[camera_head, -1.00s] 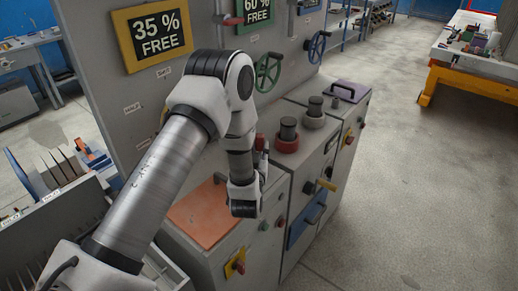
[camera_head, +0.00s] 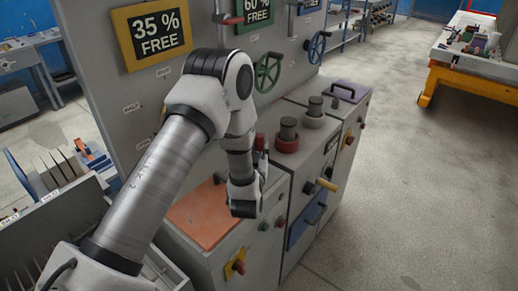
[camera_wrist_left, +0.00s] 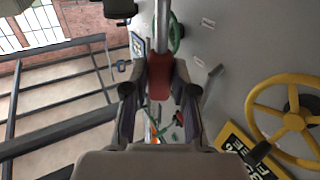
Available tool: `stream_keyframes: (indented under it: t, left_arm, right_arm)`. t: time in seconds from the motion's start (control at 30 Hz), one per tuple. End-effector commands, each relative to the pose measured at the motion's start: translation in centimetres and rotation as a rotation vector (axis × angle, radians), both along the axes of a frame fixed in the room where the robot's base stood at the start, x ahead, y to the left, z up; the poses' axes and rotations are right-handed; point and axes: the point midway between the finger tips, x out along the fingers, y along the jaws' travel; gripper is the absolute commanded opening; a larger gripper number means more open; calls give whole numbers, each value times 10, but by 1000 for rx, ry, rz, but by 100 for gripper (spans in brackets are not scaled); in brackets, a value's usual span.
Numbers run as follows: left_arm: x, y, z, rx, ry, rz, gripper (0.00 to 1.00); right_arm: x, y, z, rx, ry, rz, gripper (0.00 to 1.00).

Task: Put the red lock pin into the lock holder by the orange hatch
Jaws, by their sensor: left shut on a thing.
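My left gripper (camera_head: 262,160) is beside the grey panel, above the right side of the orange hatch (camera_head: 205,216). Its fingers are mostly hidden by my wrist in the head view. In the left wrist view, my left gripper (camera_wrist_left: 159,92) is shut on the red lock pin (camera_wrist_left: 160,74), whose red part sits between the fingers with a grey shaft beyond. The orange hatch lies flat on the cabinet top, partly covered by my arm. I cannot make out the lock holder clearly. My right gripper is not in view.
The upright panel carries a yellow 35 % sign (camera_head: 152,32) and a green handwheel (camera_head: 267,72). A red-based knob (camera_head: 287,139) stands on the cabinet right of my wrist. A yellow handle (camera_head: 327,184) sticks out in front.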

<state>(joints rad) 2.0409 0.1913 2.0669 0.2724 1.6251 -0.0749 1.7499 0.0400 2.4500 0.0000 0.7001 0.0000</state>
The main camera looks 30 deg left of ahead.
Motion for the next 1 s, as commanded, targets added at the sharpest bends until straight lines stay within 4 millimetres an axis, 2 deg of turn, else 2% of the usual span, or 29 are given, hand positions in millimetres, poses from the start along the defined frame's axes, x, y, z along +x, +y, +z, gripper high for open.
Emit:
stream_keyframes:
  t: [0.2, 1.0]
  left_arm:
    - [0, 0, -7, 0, 0, 0, 0]
    - [0, 0, -4, 0, -1, 0, 0]
  right_arm:
    - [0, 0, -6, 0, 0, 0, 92]
    - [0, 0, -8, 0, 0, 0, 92]
